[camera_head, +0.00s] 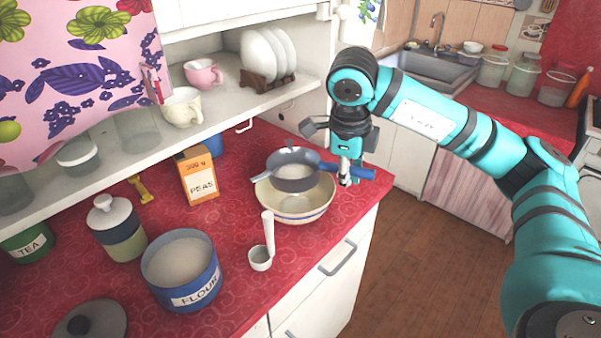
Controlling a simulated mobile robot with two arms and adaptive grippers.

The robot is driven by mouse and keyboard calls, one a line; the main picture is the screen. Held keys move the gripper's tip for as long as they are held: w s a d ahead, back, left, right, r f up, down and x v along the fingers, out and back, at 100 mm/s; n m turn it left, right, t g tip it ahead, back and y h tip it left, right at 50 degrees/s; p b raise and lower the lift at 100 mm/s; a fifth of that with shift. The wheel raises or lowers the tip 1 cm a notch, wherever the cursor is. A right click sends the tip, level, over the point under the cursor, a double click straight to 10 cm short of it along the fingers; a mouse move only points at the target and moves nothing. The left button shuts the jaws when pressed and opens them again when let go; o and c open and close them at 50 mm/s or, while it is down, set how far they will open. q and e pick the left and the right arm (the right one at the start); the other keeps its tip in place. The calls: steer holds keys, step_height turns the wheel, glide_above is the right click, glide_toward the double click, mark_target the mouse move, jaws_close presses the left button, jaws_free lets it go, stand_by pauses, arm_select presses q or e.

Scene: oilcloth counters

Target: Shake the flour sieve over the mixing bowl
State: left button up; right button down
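The flour sieve (294,184) is a dark grey round pan with a blue handle (345,170) pointing right, and white flour shows inside it. It is over the cream mixing bowl (296,209), which has a dark band and stands near the counter's right edge. I cannot tell whether the sieve touches the bowl's rim. My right gripper (347,178) comes from above and is shut on the sieve's blue handle. My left gripper is not in view.
A blue flour canister (196,295), a white scoop (260,258), a peas box (199,178) and a lidded jar (124,243) stand left of the bowl. A dark lid (91,320) lies at the front. A shelf (225,112) with cups and plates overhangs the counter's back.

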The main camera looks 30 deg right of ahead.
steer(key=shift+w+d, duration=0.95)
steer(key=shift+d, duration=0.25)
steer(key=shift+a, duration=0.1)
steer(key=s+a, duration=0.1)
steer(key=a, duration=0.1)
steer(key=s+a, duration=0.2)
steer(key=shift+s+a, duration=0.15)
steer(key=shift+s, duration=0.1)
steer(key=w+d, duration=0.4)
steer(key=d, duration=0.1)
steer(key=s+a, duration=0.4)
steer(key=a, duration=0.1)
